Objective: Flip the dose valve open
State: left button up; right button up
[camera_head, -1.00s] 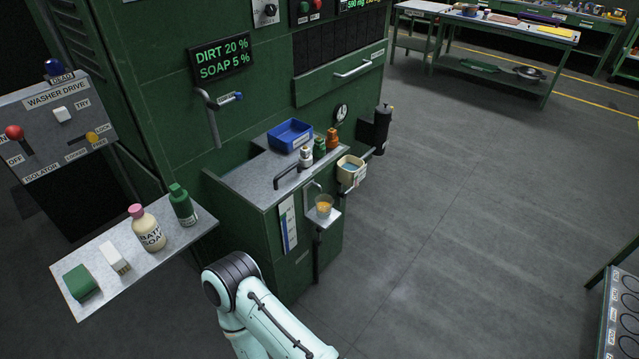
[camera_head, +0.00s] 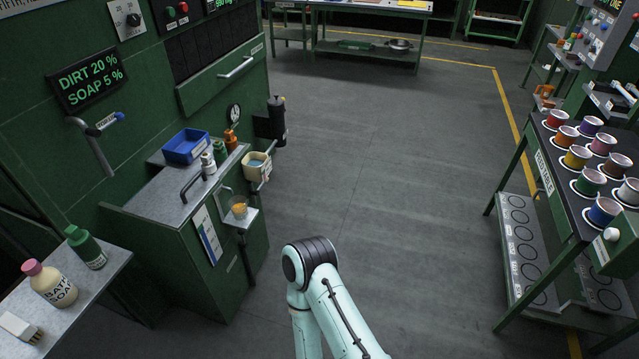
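The wash cabinet (camera_head: 215,90) is green and stands at the left. A clear cup with orange contents (camera_head: 238,207) stands on a small shelf at the counter's side, below a thin spout. I cannot tell for certain which fitting is the dose valve. One of my arms shows at the bottom middle, well apart from the cabinet. Neither of my grippers is in view.
A blue tray (camera_head: 186,146) and several small bottles stand on the counter. A grey shelf (camera_head: 100,290) at lower left holds a pink-capped bottle (camera_head: 50,285) and a green bottle (camera_head: 87,248). A rack of coloured cups (camera_head: 582,158) stands at the right. The middle floor is clear.

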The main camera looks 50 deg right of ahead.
aim_at(256, 193)
jog(key=z, duration=1.3)
jog(key=u, duration=0.6)
jog(key=i+l+u, duration=0.15)
jog(key=l+u, duration=0.15)
jog(key=i+l+u, duration=0.1)
jog(key=l+u, duration=0.5)
jog(key=i+l+u, duration=0.1)
jog(key=l+u, duration=0.2)
jog(key=l, duration=1.9)
jog(key=u, duration=0.05)
